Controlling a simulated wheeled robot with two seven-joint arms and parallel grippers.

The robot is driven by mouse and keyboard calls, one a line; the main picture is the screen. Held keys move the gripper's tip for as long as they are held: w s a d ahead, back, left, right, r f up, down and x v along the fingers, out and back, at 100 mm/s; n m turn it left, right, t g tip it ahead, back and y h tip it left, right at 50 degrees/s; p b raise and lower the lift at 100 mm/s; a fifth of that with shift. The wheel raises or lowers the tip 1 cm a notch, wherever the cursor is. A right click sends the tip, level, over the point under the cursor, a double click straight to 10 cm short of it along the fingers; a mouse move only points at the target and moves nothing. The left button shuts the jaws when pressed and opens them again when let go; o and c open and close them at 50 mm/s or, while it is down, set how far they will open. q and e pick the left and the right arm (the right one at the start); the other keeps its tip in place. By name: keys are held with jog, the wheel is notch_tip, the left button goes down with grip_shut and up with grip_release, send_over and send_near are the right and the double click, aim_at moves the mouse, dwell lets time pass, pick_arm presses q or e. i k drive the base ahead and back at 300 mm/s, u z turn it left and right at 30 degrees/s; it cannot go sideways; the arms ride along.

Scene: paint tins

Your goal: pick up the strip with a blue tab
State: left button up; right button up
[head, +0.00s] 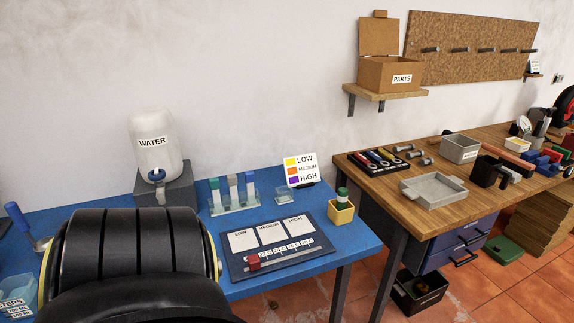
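A strip with a blue tab (250,188) stands upright at the right end of a clear rack (236,207) on the blue table. A strip with a green tab (215,193) stands at the rack's left end. The lower ends of the strips are seen through the clear rack. Neither of my grippers shows in the head view, and nothing is touching the strips.
A dark board (285,258) marked LOW, MEDIUM and HIGH, with a red block (253,262), lies before the rack. A colour card (302,169), clear dish (283,195), yellow holder (341,213) and water tank (154,146) stand nearby. My own dark body part blocks the lower left.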

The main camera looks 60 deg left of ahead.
aim_at(249, 176)
jog(key=i, duration=1.55)
jog(key=u, duration=3.65)
